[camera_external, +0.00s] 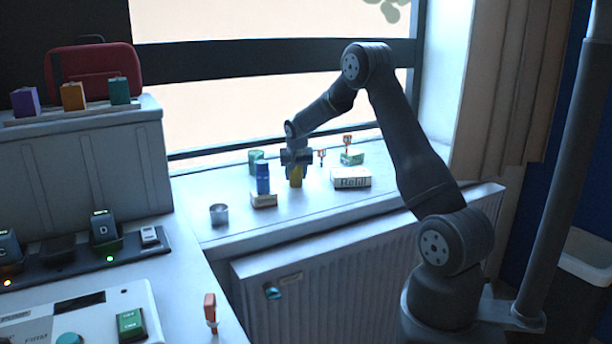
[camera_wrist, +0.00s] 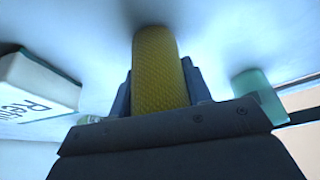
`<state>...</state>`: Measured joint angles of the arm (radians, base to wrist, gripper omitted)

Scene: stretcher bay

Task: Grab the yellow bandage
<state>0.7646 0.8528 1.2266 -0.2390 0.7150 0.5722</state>
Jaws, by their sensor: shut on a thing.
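The yellow bandage (camera_external: 295,177) is a small roll standing on the white window sill. In the wrist view the yellow bandage (camera_wrist: 158,70) has a textured surface and sits between the two jaws. My gripper (camera_external: 296,166) reaches down over it from above and is shut on it. In the wrist view my gripper (camera_wrist: 160,92) has one finger on each side of the roll. The fingers cover part of its sides. I cannot tell whether its base touches the sill.
A blue item (camera_external: 262,178) on a small box (camera_external: 264,200) stands close left. A green cylinder (camera_external: 256,161) is behind it. A white "Refill" box (camera_external: 351,178) is to the right, and a metal cup (camera_external: 219,214) is at front left. The sill's front is mostly clear.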

